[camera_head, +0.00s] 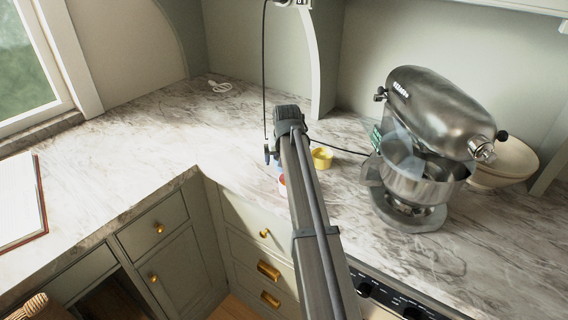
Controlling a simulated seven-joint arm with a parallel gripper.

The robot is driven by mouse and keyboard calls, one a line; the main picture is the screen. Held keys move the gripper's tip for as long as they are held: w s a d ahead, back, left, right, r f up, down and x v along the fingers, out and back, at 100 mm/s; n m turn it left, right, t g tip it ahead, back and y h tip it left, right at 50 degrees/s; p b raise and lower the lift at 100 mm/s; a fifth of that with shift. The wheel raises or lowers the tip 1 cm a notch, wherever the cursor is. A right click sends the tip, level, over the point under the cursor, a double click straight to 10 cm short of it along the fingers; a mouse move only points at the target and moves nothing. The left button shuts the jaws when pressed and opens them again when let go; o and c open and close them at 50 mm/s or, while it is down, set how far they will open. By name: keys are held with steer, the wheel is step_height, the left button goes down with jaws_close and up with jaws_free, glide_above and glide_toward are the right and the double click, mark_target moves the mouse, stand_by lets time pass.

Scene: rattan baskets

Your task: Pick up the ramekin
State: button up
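A small yellow cup-like dish, which looks like the ramekin (322,157), stands upright on the marble counter just right of the end of my arm. Its left edge is close to the arm in the picture. My gripper (272,155) is at the far end of the arm, over the counter and left of the ramekin. The arm largely hides it, and its fingers cannot be made out. I see nothing held. A small blue and red-white thing (281,181) shows partly beside the arm; I cannot tell what it is.
A steel stand mixer (436,110) stands right of the ramekin, with a pale bowl (506,160) behind it. A dark cord runs behind the ramekin toward the mixer. The counter (150,140) to the left is mostly clear. Drawers and a stove front lie below.

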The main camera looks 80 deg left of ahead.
steer(key=shift+c, duration=0.4)
steer(key=c, duration=1)
steer(key=shift+r, duration=0.1)
steer(key=w+d+r+m, duration=0.15)
steer(key=w+r, duration=0.25)
steer(key=r, duration=0.6)
steer(key=w+d+r, duration=0.3)
steer(key=w+r, duration=0.2)
steer(key=r, duration=0.4)
steer(key=w+d+r+m, duration=0.1)
steer(key=w+d+r, duration=0.25)
steer(key=r, duration=0.65)
steer(key=w+d+m+t+h, duration=0.1)
steer(key=d+m, duration=0.2)
steer(key=w+d+r+m+t, duration=0.1)
steer(key=w+d+m, duration=0.1)
steer(key=d+m, duration=0.1)
steer(key=w+d+r+m+t+h, duration=0.1)
steer(key=d+m, duration=0.2)
steer(key=d, duration=0.2)
steer(key=shift+w+d+r+m+t+h, duration=0.25)
steer(key=shift+m+t+h, duration=0.05)
steer(key=shift+m, duration=0.05)
